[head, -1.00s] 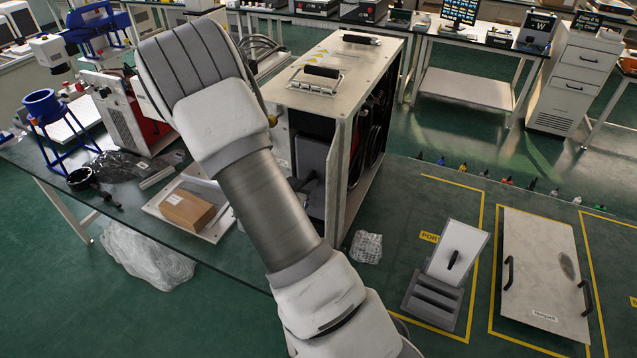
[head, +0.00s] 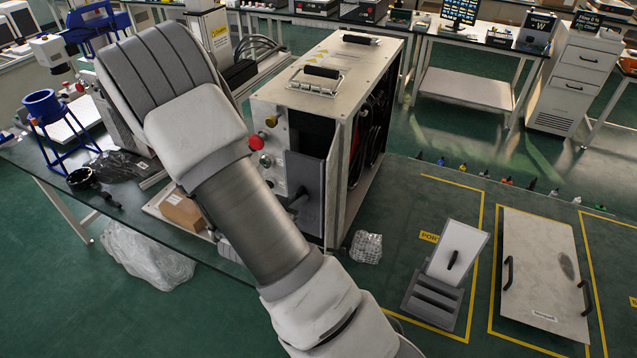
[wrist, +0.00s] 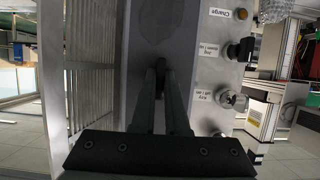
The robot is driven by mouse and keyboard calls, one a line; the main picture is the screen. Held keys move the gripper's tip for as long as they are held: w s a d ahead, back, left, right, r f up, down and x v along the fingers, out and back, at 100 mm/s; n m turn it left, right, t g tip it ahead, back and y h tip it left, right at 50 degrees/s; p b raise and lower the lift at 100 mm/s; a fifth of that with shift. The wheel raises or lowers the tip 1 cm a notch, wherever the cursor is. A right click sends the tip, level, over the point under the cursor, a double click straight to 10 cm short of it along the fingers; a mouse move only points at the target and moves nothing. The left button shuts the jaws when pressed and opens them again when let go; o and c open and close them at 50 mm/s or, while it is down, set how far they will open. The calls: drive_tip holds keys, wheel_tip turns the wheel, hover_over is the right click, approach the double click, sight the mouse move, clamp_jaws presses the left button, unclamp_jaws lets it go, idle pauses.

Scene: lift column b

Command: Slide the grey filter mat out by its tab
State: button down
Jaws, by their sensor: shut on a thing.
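The grey filter mat (head: 308,192) is a flat dark grey panel standing upright at the open front of the metal cabinet (head: 300,105). It stands partly out past the cabinet's front edge. In the wrist view the mat (wrist: 165,35) fills the upper middle. My gripper (wrist: 160,85) points at its face, with its two dark fingers close together on the small dark tab. The tab is mostly hidden between the fingers. In the head view my arm covers the cabinet's left front, and most of the gripper is hidden.
A control panel with knobs (wrist: 230,98) is close on the right in the wrist view. Metal fins (wrist: 92,70) are on the left. A cardboard box (head: 184,212) lies on the bench, partly behind my arm.

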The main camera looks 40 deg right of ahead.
drive_tip(key=shift+s+a, duration=0.55)
drive_tip(key=shift+a, duration=0.3)
drive_tip(key=shift+s+a, duration=0.5)
drive_tip(key=shift+a, duration=0.35)
